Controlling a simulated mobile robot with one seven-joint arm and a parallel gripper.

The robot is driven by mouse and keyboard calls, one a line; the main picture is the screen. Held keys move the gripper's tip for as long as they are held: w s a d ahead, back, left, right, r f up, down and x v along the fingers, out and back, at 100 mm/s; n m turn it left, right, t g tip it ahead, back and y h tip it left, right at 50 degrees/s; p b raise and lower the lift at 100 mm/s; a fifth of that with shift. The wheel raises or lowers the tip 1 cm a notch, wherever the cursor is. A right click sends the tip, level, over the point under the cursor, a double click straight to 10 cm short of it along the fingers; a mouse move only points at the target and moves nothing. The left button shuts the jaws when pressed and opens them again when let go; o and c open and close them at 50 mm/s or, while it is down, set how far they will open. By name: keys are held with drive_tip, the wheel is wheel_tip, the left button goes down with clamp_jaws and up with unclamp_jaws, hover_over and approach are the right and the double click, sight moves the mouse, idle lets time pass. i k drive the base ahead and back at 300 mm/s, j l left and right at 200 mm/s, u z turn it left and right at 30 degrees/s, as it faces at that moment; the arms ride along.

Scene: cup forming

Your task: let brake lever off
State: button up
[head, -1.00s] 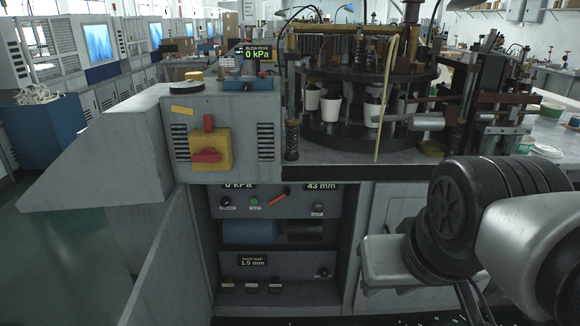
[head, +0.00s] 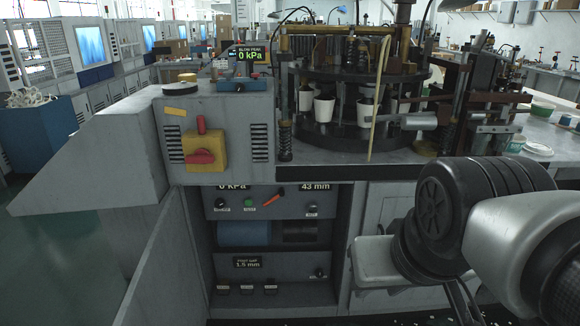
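No part is labelled as the brake lever, so I cannot tell for sure which it is. A small orange-red lever (head: 274,199) slants up to the right on the grey control panel in the open cabinet bay. A red handle (head: 201,157) sits on a yellow box (head: 219,149) on the machine's upper front, with a red upright piece above it. My arm fills the lower right, right of the cabinet bay and well apart from both. My gripper cannot be made out in the head view.
The cup-forming machine's round turret (head: 352,75) holds several white cups above the bench. An open cabinet door (head: 158,262) stands left of the bay. A pale block-shaped part (head: 374,262) is in front of the closed cabinet. Free floor (head: 75,260) is at the left.

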sight(272, 200)
drive_tip(key=i+u, duration=0.35)
drive_tip(key=i, duration=0.75)
